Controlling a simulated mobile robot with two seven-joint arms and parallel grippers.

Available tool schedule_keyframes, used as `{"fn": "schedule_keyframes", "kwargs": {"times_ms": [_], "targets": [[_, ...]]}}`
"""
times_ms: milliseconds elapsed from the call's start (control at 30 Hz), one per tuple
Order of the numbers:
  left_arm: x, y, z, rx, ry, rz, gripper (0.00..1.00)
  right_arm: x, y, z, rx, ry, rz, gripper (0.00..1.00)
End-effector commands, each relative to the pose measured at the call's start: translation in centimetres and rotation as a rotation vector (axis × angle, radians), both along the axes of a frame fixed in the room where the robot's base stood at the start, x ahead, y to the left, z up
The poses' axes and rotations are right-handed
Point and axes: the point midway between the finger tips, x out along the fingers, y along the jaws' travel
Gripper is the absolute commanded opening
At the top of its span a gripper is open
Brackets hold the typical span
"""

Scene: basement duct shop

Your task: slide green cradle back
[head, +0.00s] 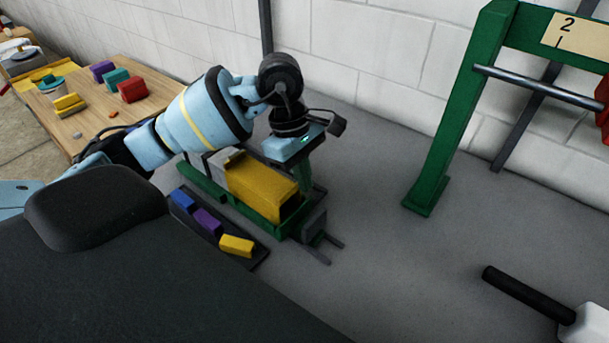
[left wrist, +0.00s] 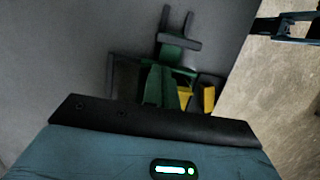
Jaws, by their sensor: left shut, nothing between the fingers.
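The green cradle (head: 266,226) lies on the grey floor in the head view, with a yellow block (head: 262,188) and a grey block lying along it. A grey end piece (head: 314,225) with two thin prongs is at its near right end. My left gripper (head: 308,190) points down at the cradle's right end, behind the yellow block, shut and empty. Whether it touches the cradle I cannot tell. In the left wrist view, the cradle's end (left wrist: 175,50) shows beyond the green fingers (left wrist: 161,86), with yellow pieces to the right. My right gripper is out of view.
A dark tray (head: 254,257) with blue, purple and yellow blocks lies along the cradle's front. A green frame (head: 445,130) marked 2 stands right. A wooden table (head: 90,128) with coloured blocks is left. A black bar (head: 525,292) lies lower right. Floor between cradle and frame is clear.

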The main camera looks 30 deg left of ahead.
Motion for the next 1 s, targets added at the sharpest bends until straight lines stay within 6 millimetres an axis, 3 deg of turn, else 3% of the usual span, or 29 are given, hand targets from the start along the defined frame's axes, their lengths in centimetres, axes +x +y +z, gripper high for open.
{"fn": "schedule_keyframes", "kwargs": {"times_ms": [200,433,1000], "targets": [[-0.1,-0.9,-3.7,0.000,0.002,0.000,0.00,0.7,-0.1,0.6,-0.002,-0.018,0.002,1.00],[-0.1,-1.6,-6.4,-0.001,-0.002,0.000,0.00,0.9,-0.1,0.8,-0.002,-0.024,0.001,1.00],[0.0,-1.8,-7.3,-0.001,-0.001,0.000,0.00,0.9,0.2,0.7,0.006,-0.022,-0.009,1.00]]}}
